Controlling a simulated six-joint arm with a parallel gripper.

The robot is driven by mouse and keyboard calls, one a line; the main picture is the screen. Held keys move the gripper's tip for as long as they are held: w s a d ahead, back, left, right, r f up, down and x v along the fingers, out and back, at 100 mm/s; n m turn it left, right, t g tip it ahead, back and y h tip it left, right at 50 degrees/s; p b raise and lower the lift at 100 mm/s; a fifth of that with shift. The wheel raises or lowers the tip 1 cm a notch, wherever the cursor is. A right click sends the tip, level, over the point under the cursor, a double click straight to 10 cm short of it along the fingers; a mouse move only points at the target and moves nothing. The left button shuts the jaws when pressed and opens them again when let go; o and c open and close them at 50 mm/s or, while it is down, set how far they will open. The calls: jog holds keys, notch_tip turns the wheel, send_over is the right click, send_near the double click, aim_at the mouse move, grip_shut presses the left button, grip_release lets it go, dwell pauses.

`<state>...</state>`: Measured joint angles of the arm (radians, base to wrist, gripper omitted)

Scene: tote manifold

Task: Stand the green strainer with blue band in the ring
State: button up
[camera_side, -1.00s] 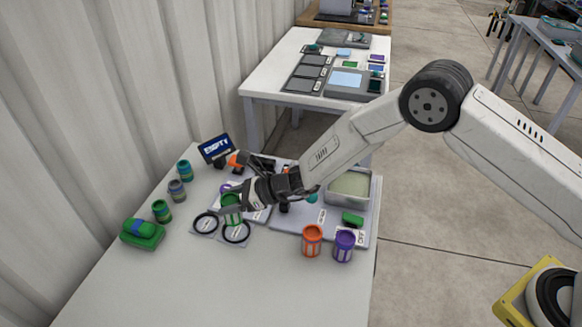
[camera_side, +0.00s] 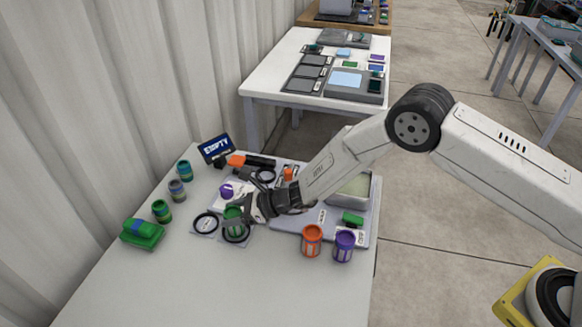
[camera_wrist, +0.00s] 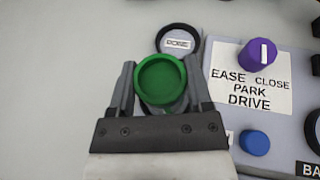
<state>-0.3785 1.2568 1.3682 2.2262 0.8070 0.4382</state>
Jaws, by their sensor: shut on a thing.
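My gripper (camera_side: 243,210) is shut on a green strainer (camera_side: 235,224) and holds it upright at the right-hand black ring (camera_side: 242,239) on the table. In the wrist view the round green top of the strainer (camera_wrist: 160,80) sits between the two fingers of my gripper (camera_wrist: 157,88). It covers most of the ring below, so I cannot tell whether its base rests inside. A blue band on it cannot be made out. The other black ring (camera_side: 206,224) lies empty to the left; a ring on a label reading DONE (camera_wrist: 178,27) shows in the wrist view.
Several canisters, including a green one (camera_side: 161,211), stand along the left. A green block-like item (camera_side: 142,233) is nearby. Orange (camera_side: 312,240) and purple (camera_side: 343,245) canisters stand at the right. A panel with a purple knob (camera_wrist: 258,54) is close. The front table is clear.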

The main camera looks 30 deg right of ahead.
jog(key=o, duration=1.3)
jog(key=shift+c, duration=0.2)
jog(key=shift+s+d+r, duration=0.1)
jog(key=shift+d, duration=0.05)
jog(key=v, duration=0.7)
jog(key=shift+d, duration=0.2)
jog(key=shift+s+r, duration=0.1)
